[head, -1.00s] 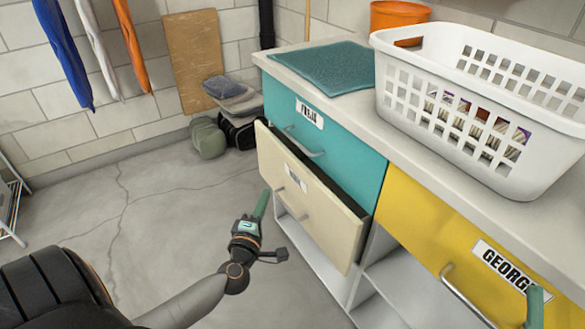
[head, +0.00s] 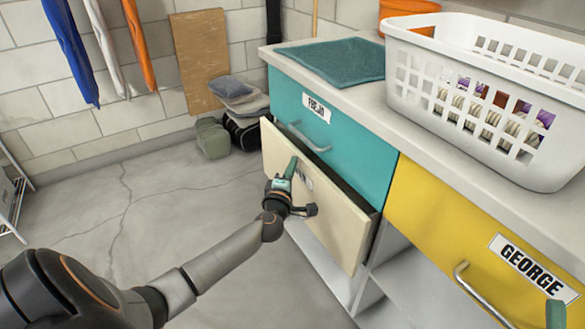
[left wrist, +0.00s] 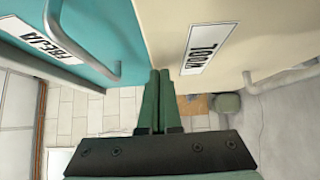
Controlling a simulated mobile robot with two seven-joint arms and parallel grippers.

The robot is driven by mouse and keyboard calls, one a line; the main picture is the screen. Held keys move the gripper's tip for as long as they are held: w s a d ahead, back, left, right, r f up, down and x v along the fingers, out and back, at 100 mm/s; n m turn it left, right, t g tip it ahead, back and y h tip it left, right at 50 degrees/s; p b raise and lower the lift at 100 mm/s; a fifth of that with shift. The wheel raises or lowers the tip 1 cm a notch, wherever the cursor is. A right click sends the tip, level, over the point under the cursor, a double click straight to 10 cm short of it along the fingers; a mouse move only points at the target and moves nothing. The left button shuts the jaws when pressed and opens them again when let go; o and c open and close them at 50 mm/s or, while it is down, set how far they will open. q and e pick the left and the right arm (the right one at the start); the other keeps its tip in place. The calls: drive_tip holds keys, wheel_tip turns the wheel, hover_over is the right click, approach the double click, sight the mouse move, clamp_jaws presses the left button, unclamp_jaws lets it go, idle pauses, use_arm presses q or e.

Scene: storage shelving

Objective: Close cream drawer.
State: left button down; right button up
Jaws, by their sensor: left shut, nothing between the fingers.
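The cream drawer (head: 335,230) stands partly open below the teal drawer (head: 345,140) in the head view, with a dark gap behind its top edge. Its front, with a white label and a bar handle, also shows at upper right in the left wrist view (left wrist: 262,28). My left gripper (head: 291,166) is shut and empty at the cream front, near the label and covering part of it; whether it touches cannot be told. Its green fingertips (left wrist: 159,76) lie together in the left wrist view. A green tip of my right gripper (head: 556,314) shows at the bottom right edge.
The yellow drawer (head: 425,210) with its handle is to the right. A white laundry basket (head: 480,165) and a folded teal towel (head: 335,60) lie on the worktop (head: 400,130). Bags and folded cloth (head: 240,110) are by the wall. The floor (head: 100,230) at left is clear.

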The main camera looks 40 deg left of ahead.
sight(305, 165)
use_arm(q)
drive_tip(key=w, duration=0.1)
drive_tip(key=w+d, duration=0.1)
drive_tip(key=w, duration=0.2)
drive_tip(key=shift+d, duration=0.35)
drive_tip(key=shift+w+d+r, duration=0.1)
drive_tip(key=shift+w+r, duration=0.05)
drive_tip(key=shift+r, duration=0.05)
use_arm(e)
drive_tip(key=shift+s+a, duration=0.1)
drive_tip(key=shift+s, duration=0.05)
drive_tip(key=shift+a+r, duration=0.1)
drive_tip(key=shift+r, duration=0.05)
